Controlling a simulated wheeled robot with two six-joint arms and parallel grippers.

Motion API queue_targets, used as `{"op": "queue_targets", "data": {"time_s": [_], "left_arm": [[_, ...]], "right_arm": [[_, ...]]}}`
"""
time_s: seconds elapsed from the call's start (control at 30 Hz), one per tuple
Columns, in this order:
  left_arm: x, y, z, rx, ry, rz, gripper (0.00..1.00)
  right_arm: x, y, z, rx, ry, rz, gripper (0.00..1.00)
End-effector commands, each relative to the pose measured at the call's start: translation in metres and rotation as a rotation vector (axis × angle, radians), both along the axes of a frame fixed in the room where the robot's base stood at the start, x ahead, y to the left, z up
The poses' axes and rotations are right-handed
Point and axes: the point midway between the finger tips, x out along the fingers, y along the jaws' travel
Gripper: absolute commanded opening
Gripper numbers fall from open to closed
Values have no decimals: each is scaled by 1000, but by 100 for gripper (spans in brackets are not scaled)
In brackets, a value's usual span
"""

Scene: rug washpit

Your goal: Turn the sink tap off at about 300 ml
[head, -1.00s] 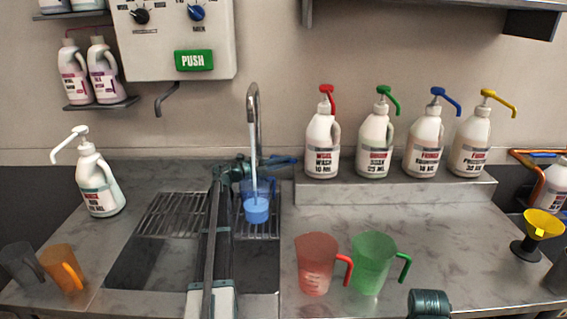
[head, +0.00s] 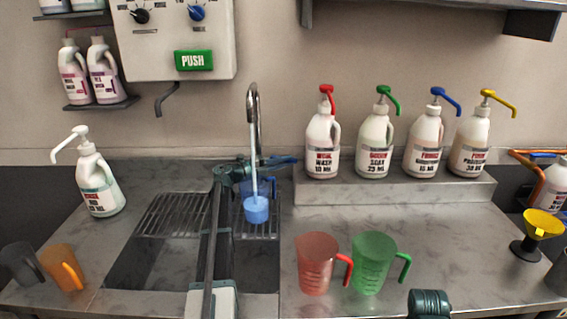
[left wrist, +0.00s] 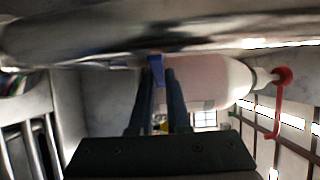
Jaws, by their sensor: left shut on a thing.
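The sink tap (head: 253,100) is a curved metal spout, with a pale blue stream (head: 253,150) running down from it. A blue jug (head: 257,209) stands under the stream on the sink's grate, with light blue water in its lower part; its scale is too small to read. My left gripper (head: 254,165) is at the lever. In the left wrist view its fingers (left wrist: 161,70) are close together on the blue lever tip (left wrist: 155,62).
A red jug (head: 316,263) and a green jug (head: 372,264) stand on the counter right of the sink. Several pump bottles (head: 373,145) stand on the raised ledge behind. A white pump bottle (head: 100,185) and an orange jug (head: 63,268) are at left.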

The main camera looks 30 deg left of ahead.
Motion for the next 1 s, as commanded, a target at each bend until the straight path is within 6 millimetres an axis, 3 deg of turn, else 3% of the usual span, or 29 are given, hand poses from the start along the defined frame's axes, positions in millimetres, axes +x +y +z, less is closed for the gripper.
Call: {"op": "queue_targets", "data": {"time_s": [0.47, 0.5, 0.67, 1.0], "left_arm": [[3, 0, -1, 2, 1, 86, 0], [3, 0, -1, 2, 1, 86, 18], [3, 0, 0, 1, 0, 86, 45], [4, 0, 0, 0, 0, 75, 45]], "right_arm": [[0, 0, 0, 0, 0, 0, 50], [0, 0, 0, 0, 0, 0, 50], [0, 0, 0, 0, 0, 0, 50], [0, 0, 0, 0, 0, 0, 50]]}}
